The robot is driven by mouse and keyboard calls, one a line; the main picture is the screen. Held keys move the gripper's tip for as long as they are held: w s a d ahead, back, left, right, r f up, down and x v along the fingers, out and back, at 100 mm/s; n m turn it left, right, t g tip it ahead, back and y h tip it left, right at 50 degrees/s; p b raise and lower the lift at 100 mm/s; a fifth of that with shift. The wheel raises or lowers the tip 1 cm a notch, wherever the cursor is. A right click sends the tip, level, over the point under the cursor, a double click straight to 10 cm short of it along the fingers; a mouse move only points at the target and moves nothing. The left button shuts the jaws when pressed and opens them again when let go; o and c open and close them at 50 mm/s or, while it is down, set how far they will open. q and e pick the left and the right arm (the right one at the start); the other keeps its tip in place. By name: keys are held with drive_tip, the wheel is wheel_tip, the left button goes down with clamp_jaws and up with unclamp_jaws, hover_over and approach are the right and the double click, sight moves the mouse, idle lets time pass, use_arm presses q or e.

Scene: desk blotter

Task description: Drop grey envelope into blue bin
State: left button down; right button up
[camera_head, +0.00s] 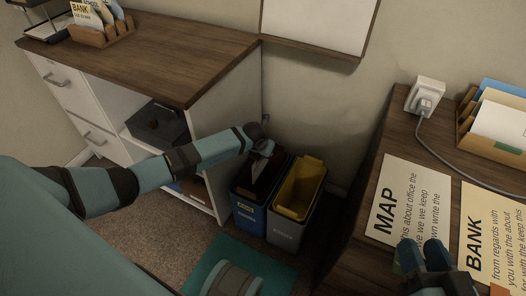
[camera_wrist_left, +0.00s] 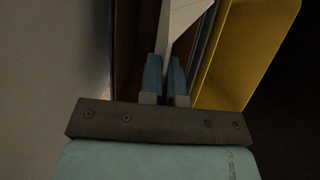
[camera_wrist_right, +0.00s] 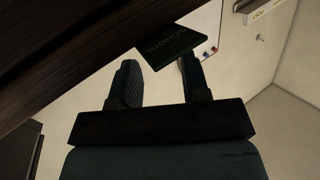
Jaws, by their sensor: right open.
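The blue bin (camera_head: 247,216) stands on the floor beside the white cabinet. My left arm reaches to it, and my left gripper (camera_head: 264,150) is over its opening. In the left wrist view, my left gripper (camera_wrist_left: 165,78) is shut on the pale grey envelope (camera_wrist_left: 184,18), which points down toward the bin's dark brown inside.
A grey bin with a yellow rim (camera_head: 312,165) stands close right of the blue bin. The wooden desk (camera_head: 385,150) bears MAP (camera_head: 402,195) and BANK (camera_head: 490,225) sheets. A wood-topped cabinet (camera_head: 170,55) stands at left. A dark green SCHOOL item (camera_wrist_right: 172,47) shows beyond my right fingers.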

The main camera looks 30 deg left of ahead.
sight(263, 162)
use_arm(q)
drive_tip(key=shift+f+b, duration=0.35)
drive_tip(key=shift+f, duration=0.25)
use_arm(e)
drive_tip(key=shift+f, duration=0.4)
use_arm(q)
drive_tip(key=shift+f, duration=0.35)
use_arm(e)
drive_tip(key=shift+d+f, duration=0.1)
use_arm(q)
drive_tip(key=shift+f+b, duration=1.15)
drive_tip(key=shift+f, duration=0.15)
use_arm(e)
drive_tip(key=shift+w+d+n+t, duration=0.3)
drive_tip(key=shift+w+n, duration=0.35)
drive_tip(key=shift+n, duration=0.15)
use_arm(q)
drive_tip(key=shift+f+b, duration=0.3)
drive_tip(key=shift+f, duration=0.2)
use_arm(e)
drive_tip(key=shift+w+d+n+y, duration=0.1)
drive_tip(key=shift+n+y, duration=0.2)
use_arm(q)
drive_tip(key=shift+f, duration=0.15)
use_arm(e)
drive_tip(key=shift+w+r, duration=0.15)
drive_tip(key=shift+r, duration=0.25)
